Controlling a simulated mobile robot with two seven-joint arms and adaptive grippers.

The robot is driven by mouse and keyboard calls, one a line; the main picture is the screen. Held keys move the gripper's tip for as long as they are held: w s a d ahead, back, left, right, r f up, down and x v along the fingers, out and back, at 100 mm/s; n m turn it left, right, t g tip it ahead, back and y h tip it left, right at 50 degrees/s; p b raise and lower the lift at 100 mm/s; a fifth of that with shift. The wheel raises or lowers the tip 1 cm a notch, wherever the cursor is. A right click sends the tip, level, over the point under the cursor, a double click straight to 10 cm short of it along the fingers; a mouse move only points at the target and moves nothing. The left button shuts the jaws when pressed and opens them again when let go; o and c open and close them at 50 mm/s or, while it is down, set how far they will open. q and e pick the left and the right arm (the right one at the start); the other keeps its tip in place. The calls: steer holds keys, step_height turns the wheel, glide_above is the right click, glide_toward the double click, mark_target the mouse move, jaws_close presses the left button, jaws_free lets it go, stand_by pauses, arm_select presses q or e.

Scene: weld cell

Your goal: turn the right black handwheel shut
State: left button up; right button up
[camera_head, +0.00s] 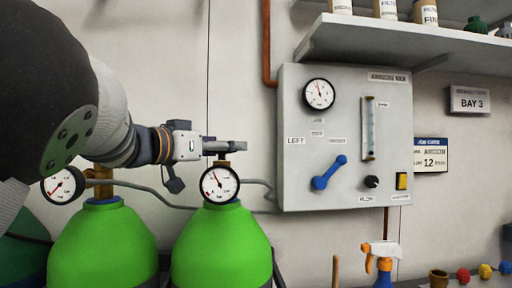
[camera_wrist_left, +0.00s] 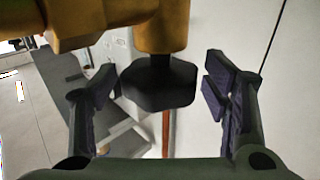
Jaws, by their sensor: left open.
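The black handwheel (camera_wrist_left: 158,86) sits on a brass valve (camera_wrist_left: 163,28) in the left wrist view. My left gripper (camera_wrist_left: 160,97) is open, with one finger on either side of the handwheel and narrow gaps between. In the head view my left gripper (camera_head: 238,146) is at the valve on top of the right green cylinder (camera_head: 222,245), above its gauge (camera_head: 220,184). My right gripper is not in view.
A grey panel (camera_head: 340,185) with a blue lever (camera_head: 329,173) is on the wall to the right of the cylinders. A grey hose runs behind the gauges. A spray bottle (camera_head: 383,263) stands at the lower right. A shelf (camera_head: 390,42) juts out above the panel.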

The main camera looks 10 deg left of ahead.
arm_select(q)
steer(key=c, duration=1.2)
steer(key=m+g+h, duration=0.2)
steer(key=shift+a+h, duration=0.1)
steer(key=shift+h, duration=0.3)
steer(key=shift+w+f+m+g+h, duration=0.1)
steer(key=shift+f+m+g+h, duration=0.05)
steer(key=shift+m+g+h, duration=0.5)
steer(key=shift+f+m+g+h+b, duration=0.1)
steer(key=shift+m+g+h+b, duration=0.45)
steer(key=shift+m+g+h, duration=0.7)
steer(key=shift+m+g, duration=0.1)
steer(key=shift+g, duration=0.3)
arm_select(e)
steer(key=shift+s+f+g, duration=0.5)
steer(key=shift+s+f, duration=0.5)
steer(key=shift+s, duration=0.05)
